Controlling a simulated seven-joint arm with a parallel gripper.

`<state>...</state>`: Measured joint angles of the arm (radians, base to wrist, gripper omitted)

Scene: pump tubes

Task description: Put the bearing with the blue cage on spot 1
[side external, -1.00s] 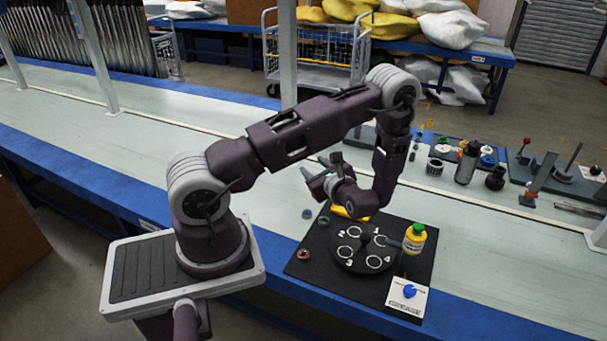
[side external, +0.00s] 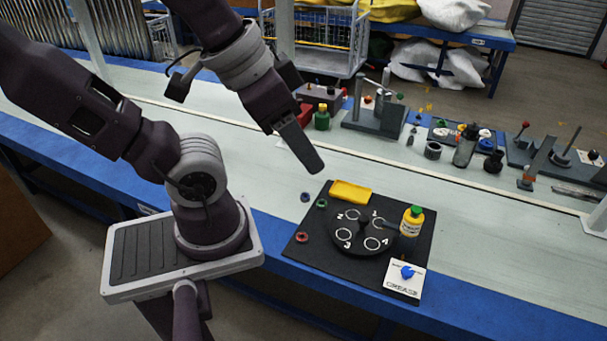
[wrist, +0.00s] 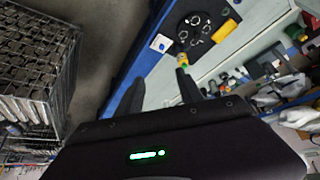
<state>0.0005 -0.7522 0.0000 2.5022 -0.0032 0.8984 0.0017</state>
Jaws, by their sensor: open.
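The bearing with the blue cage (side external: 305,197) is a small ring lying on the pale bench, just off the left edge of the black board. Spot 1 (side external: 378,224) is a white ring on the round black turntable (side external: 362,252), on its right side close to the bottle; it holds no bearing. My gripper (side external: 312,168) is in the air to the upper left of the board, apart from everything. In the wrist view its two fingers (wrist: 158,92) are spread with nothing between them. I cannot make out the blue bearing in the wrist view.
A green bearing (side external: 321,203) and a red one (side external: 302,237) lie on the board's left side. Tools line the bench's far side.

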